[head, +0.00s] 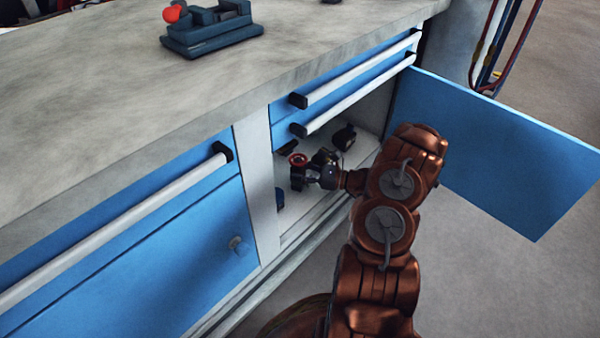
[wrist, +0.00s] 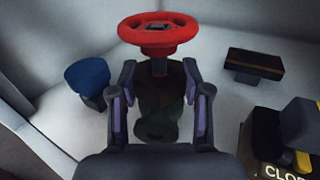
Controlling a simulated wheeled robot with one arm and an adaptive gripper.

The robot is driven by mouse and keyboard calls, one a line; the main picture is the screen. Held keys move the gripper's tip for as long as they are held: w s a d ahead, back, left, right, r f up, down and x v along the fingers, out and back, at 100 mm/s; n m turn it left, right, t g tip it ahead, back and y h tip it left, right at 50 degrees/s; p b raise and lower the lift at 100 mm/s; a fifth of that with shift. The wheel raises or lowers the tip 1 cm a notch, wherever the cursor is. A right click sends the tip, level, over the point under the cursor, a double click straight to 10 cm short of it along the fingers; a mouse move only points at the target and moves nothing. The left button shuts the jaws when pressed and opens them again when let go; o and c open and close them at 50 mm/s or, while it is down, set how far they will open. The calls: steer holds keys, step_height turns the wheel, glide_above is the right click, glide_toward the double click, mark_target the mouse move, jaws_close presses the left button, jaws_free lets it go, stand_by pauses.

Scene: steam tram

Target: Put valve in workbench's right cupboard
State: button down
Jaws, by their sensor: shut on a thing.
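The valve has a red handwheel (wrist: 158,34) on top and a dark greenish body (wrist: 162,100) below it, in the wrist view. My gripper (wrist: 160,100) is shut on the valve, with one finger on each side of the body. In the head view the red wheel (head: 298,160) shows at the gripper (head: 312,172), inside the workbench's right cupboard (head: 345,150). The blue cupboard door (head: 490,145) stands open to the right. I cannot tell whether the valve's base touches the cupboard floor.
In the cupboard are a blue-topped object (wrist: 88,80) at left, a dark block (wrist: 255,64) at back right, and a black and yellow item (wrist: 285,140) at near right. Drawers (head: 350,85) overhang the opening.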

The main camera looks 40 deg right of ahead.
steer(key=c, duration=0.5)
jaws_free()
steer(key=shift+f, duration=0.1)
steer(key=shift+s+d+r, duration=0.2)
steer(key=p+v, duration=0.4)
steer(key=v, duration=0.7)
steer(key=shift+s+d, duration=0.1)
steer(key=shift+s, duration=0.1)
